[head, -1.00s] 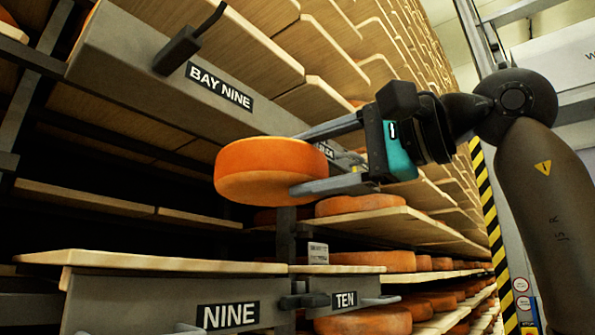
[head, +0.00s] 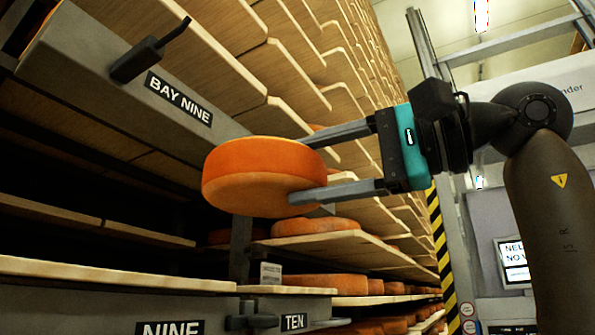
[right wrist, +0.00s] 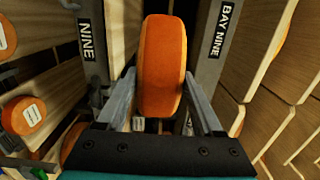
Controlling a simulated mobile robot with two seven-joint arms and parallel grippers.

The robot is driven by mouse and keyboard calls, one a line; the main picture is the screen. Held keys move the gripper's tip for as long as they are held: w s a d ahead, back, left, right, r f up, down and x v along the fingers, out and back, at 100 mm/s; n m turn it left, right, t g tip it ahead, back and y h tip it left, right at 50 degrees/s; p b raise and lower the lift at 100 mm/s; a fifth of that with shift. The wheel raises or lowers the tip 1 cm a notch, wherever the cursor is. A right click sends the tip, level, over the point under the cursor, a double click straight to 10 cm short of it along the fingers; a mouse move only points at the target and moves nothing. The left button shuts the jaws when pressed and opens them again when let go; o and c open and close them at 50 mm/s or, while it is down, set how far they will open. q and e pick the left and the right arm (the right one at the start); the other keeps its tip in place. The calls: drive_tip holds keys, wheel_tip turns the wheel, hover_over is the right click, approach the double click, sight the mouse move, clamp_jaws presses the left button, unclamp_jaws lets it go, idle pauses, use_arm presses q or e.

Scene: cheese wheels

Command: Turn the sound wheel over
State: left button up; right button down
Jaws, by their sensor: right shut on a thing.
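An orange cheese wheel (head: 262,178) is held in the air in front of the racks in the head view. My right gripper (head: 312,168) is shut on it, one finger at its upper far side and one at its lower near side. The wheel is roughly flat, slightly tilted in the head view. In the right wrist view the wheel (right wrist: 160,65) stands between the two fingers (right wrist: 160,100). My left gripper is not in view.
A grey beam labelled BAY NINE (head: 178,100) runs above and left of the wheel. A pale shelf board (head: 120,273) lies below it. More wheels (head: 315,226) sit on shelves behind. A yellow-black striped post (head: 439,240) stands right.

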drive_tip(key=shift+v, duration=3.25)
drive_tip(key=shift+r, duration=0.15)
drive_tip(key=shift+d, duration=0.1)
